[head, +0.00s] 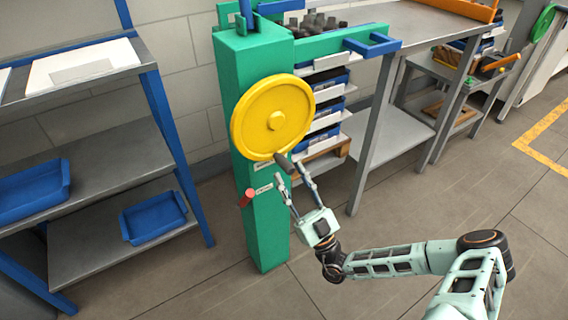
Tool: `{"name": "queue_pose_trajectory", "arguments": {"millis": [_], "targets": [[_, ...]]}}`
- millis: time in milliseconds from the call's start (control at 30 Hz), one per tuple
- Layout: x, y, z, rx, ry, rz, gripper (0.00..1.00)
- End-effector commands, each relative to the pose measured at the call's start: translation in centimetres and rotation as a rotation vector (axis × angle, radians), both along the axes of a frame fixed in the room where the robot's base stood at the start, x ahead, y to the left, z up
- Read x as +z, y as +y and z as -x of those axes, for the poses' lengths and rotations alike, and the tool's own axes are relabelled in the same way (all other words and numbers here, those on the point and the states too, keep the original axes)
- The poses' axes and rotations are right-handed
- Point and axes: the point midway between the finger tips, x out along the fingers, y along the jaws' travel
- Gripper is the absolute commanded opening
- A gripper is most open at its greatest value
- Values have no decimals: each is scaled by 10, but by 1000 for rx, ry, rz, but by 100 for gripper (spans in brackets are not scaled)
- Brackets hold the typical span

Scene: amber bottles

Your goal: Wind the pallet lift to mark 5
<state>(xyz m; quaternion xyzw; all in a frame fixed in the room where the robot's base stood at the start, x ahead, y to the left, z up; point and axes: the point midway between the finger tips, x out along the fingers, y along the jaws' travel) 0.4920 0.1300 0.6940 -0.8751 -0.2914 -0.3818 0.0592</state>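The pallet lift is a green column (262,232) with a yellow handwheel (250,131) on its front. The wheel's dark crank handle (284,163) sticks out at its lower rim. My gripper (288,172) is at this handle from below, its two fingers apart with the tips near either side of the handle's end. I cannot tell whether they touch it. A red knob (247,197) juts from the column below the wheel. Small white labels (263,189) beside it are too small to read. No mark 5 can be made out.
A green arm with a blue bracket (372,45) reaches right from the column top, near dark parts on a grey bench (419,18). A blue-framed shelf with blue trays (153,218) stands at left. Blue bins (327,101) sit behind the column. Floor in front is clear.

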Motion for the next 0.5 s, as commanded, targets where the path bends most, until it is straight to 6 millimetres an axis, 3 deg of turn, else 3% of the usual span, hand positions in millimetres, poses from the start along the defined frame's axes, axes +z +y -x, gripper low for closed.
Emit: {"name": "queue_pose_trajectory", "arguments": {"millis": [200,500], "targets": [[21,15,-16,1,-2,1,36],[29,20,-22,1,0,2,36]]}}
